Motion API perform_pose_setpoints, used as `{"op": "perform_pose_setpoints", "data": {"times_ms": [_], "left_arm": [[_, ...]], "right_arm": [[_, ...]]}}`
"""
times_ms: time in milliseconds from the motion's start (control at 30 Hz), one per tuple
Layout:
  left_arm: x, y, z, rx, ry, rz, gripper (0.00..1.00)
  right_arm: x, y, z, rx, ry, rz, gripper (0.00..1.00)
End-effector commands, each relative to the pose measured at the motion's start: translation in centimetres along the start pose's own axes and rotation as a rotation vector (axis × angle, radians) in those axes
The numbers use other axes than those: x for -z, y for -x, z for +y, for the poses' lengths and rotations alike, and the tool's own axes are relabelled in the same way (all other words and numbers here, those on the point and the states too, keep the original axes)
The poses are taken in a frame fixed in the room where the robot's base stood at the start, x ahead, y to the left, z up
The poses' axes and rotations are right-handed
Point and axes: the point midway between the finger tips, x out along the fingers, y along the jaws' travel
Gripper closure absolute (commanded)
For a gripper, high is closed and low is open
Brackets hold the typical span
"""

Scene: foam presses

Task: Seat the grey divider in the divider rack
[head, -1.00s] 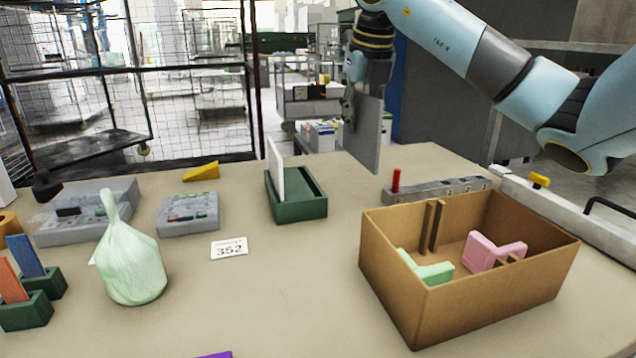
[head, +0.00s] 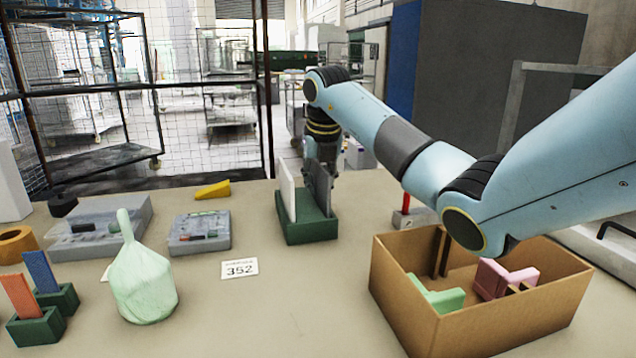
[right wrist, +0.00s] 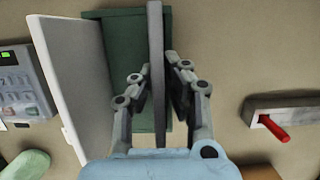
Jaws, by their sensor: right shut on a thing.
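The grey divider (head: 320,190) stands upright over the right part of the green divider rack (head: 310,232), its lower edge at or inside the rack's rim. I cannot tell whether it rests on the bottom. A white divider (head: 287,190) stands in the rack's left side, leaning a little. My right gripper (head: 328,168) is shut on the grey divider's upper part. In the right wrist view the grey divider (right wrist: 156,65) is edge-on between the two fingers, with the rack (right wrist: 126,50) below and the white divider (right wrist: 68,75) to the left. My left gripper is out of view.
A cardboard box (head: 480,315) with pink and green foam pieces stands at the right, under my right arm. A pale green bag (head: 142,285), a label card (head: 239,268), a grey device (head: 200,233) and a yellow wedge (head: 213,190) lie left of the rack.

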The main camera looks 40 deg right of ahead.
Motion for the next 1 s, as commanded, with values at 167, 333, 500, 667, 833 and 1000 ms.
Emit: {"op": "perform_pose_setpoints", "data": {"times_ms": [167,333,500,667,833,1000], "left_arm": [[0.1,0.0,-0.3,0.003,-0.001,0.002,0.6],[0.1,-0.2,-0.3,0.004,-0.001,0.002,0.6],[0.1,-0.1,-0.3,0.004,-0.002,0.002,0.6],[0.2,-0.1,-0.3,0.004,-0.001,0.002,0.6],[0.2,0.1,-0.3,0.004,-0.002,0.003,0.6],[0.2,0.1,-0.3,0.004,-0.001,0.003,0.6]], "right_arm": [[0.0,0.0,0.0,0.0,0.0,-0.001,1.0],[0.1,-0.4,0.0,0.0,0.0,0.0,1.0],[0.1,-0.3,0.0,0.0,0.0,-0.001,0.7],[0.1,-0.2,0.0,0.0,0.0,-0.001,0.69],[-0.1,0.2,0.0,0.0,0.0,-0.002,0.69],[-0.1,2.8,0.0,0.0,0.001,-0.006,0.69]]}}
